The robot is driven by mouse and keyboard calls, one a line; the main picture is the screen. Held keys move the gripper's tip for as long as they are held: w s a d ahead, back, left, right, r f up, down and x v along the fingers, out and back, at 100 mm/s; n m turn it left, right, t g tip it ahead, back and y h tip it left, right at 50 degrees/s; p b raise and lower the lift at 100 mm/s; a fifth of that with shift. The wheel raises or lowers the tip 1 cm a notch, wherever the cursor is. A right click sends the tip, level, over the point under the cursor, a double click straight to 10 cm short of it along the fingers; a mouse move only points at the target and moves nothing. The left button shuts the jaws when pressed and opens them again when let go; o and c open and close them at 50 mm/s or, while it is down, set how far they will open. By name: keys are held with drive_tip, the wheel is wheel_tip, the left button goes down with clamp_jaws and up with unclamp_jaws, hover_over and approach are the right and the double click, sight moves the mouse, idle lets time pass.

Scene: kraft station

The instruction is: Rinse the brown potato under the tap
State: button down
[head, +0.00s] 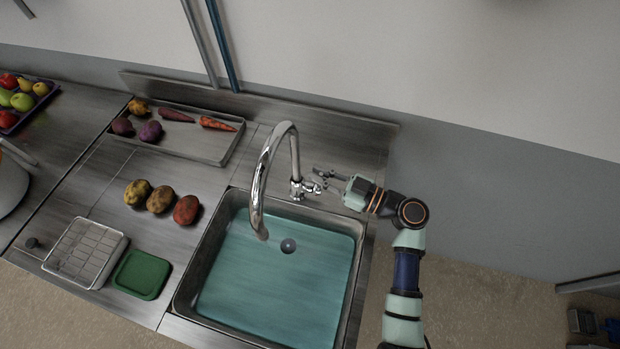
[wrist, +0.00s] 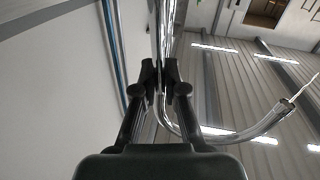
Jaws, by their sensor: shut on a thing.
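The brown potato (head: 160,199) lies on the steel counter between a yellow potato (head: 137,192) and a red potato (head: 186,209), left of the sink. The chrome tap (head: 262,180) arches over the sink (head: 182,298), and its spout also curves across the wrist view (wrist: 240,133). My gripper (head: 322,180) is at the tap's right side, by the tap handle (head: 313,187). In the wrist view its fingers (wrist: 160,80) are close together on a thin metal part, which looks like the handle.
The sink basin looks teal, with a round grey drain piece (head: 288,245). A tray of vegetables (head: 207,151) stands at the back left. A wire rack (head: 86,252) and a green lid or board (head: 141,275) lie at the front. A fruit crate (head: 40,103) is far left.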

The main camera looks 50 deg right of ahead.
drive_tip(key=shift+s+a+f, duration=0.1)
drive_tip(key=shift+f, duration=0.05)
drive_tip(key=c, duration=1.2)
unclamp_jaws()
drive_tip(key=v, duration=1.2)
